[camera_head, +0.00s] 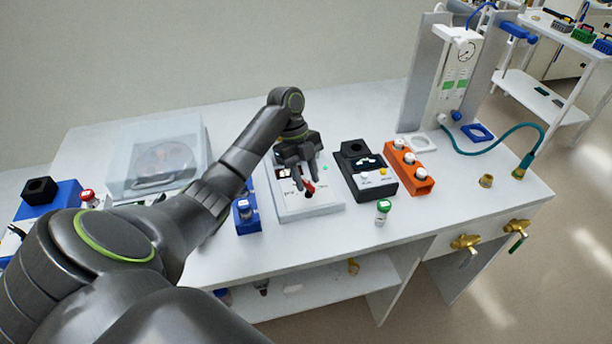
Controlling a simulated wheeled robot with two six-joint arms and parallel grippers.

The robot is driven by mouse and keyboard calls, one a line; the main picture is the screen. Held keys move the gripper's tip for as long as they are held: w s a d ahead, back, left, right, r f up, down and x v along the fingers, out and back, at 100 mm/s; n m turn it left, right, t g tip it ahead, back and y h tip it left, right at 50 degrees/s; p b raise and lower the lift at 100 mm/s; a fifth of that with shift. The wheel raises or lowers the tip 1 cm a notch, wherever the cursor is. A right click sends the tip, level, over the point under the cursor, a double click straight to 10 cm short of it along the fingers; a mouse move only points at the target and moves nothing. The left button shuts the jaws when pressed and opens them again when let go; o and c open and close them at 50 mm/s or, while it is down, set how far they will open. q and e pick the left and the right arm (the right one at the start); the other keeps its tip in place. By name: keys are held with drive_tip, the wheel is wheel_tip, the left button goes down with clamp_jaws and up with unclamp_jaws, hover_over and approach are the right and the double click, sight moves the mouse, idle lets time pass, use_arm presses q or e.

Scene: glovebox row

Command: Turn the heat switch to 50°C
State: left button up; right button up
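A white device (322,210) with a flat top and printed marks stands in the middle of the bench. A red switch knob (309,188) sits on its front part, with dark marks beside it. My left gripper (304,180) points down over this device, with its fingertips right at the red knob. The fingers partly cover the knob and the marks, so I cannot tell whether they touch or grip it, or which mark the knob points to. My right gripper is not in view.
A black device (352,165) and an orange rack (412,172) with white-capped vials stand to the right. A green-capped vial (382,212) stands in front. A blue holder (246,216) and a clear-lidded box (158,160) are left. Bare bench lies at front right.

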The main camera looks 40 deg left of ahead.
use_arm(q)
drive_tip(key=p+v, duration=1.3)
drive_tip(key=v, duration=0.4)
drive_tip(key=shift+r, duration=0.2)
